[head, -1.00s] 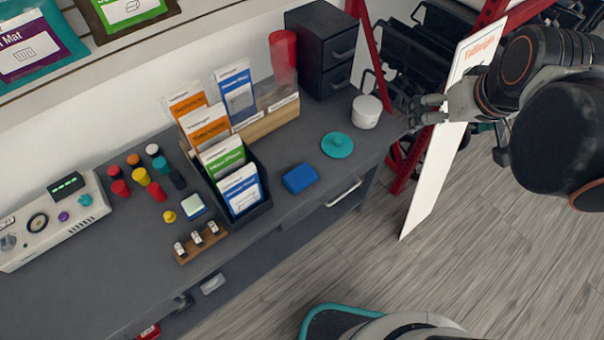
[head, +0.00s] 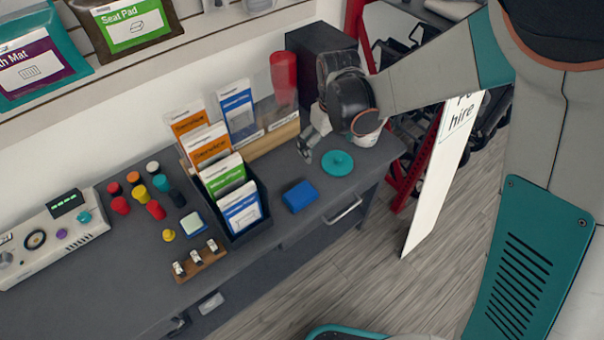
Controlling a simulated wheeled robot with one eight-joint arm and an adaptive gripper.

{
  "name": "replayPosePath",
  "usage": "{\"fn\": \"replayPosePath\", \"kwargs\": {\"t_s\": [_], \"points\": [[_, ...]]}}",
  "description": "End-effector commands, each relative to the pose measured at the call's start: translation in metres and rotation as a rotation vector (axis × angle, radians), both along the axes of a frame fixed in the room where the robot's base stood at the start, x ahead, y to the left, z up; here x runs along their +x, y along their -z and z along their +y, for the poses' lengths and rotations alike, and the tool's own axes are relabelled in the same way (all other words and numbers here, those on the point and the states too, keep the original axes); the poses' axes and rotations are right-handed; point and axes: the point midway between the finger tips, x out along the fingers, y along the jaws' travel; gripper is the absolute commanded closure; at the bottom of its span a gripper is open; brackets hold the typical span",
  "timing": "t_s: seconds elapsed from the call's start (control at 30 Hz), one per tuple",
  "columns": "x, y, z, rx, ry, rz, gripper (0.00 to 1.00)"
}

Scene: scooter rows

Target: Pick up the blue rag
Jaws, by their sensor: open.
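The blue rag (head: 300,196) is a small folded blue block lying flat on the dark grey counter, near its front edge and just right of the leaflet holder. My gripper (head: 305,150) is open and empty above the counter, behind the rag and left of the teal lid. It points down and to the left, apart from the rag. My arm reaches in from the right and hides part of the black drawer unit and the white pot.
A teal round lid (head: 337,163) lies right of the rag. A black leaflet holder (head: 252,220) stands close on its left. A white pot (head: 367,138) stands behind the lid. A wooden block with small items (head: 200,262) sits at the front edge.

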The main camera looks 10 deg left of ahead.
Motion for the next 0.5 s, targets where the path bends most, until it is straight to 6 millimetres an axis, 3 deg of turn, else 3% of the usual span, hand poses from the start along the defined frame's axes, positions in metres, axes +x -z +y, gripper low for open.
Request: {"fn": "replayPosePath", "kwargs": {"t_s": [0.03,0.2,0.37,0.5], "points": [[-0.008,0.007,0.018,-0.012,-0.028,0.024,0.0],[-0.027,0.028,0.046,-0.042,-0.076,0.076,0.0],[-0.032,0.043,0.052,-0.049,-0.086,0.088,0.0],[-0.032,0.069,0.051,-0.049,-0.085,0.088,0.0]]}}
